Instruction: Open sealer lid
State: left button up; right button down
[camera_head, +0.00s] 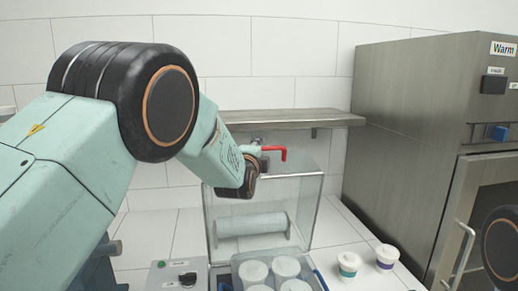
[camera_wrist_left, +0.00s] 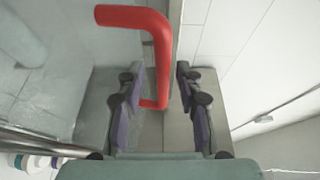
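The sealer has a clear box-like lid (camera_head: 305,215), which looks lowered, with a pale roller (camera_head: 250,224) visible through it. A red bent handle (camera_head: 283,154) shows at the lid's top. My left gripper (camera_head: 262,160) is at this handle, its fingers partly hidden by its wrist. In the left wrist view the red handle (camera_wrist_left: 162,45) reaches between the two fingers of the left gripper (camera_wrist_left: 160,72). The fingers are apart, with a gap on each side of the bar. My right gripper is out of view; only a joint of my right arm shows at the right edge.
A tray (camera_head: 318,277) with several white cups stands in front of the lid, beside a control box (camera_head: 178,275). Two lidded cups (camera_head: 386,257) stand to the right. A steel shelf (camera_head: 300,117) runs behind, and a steel warming cabinet (camera_head: 400,140) stands at right.

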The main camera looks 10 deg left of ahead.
pick_arm(q)
jog(key=shift+w+d+r, duration=0.1)
jog(key=shift+w+r, duration=0.05)
jog(key=shift+r, duration=0.15)
jog(key=shift+w+f, duration=0.25)
jog(key=shift+w, duration=0.2)
jog(key=shift+c, duration=0.6)
jog(key=shift+s+r, duration=0.15)
jog(key=shift+s, duration=0.2)
jog(key=c, duration=0.5)
jog(key=shift+c, duration=0.5)
jog(key=shift+w, duration=0.1)
grip_shut()
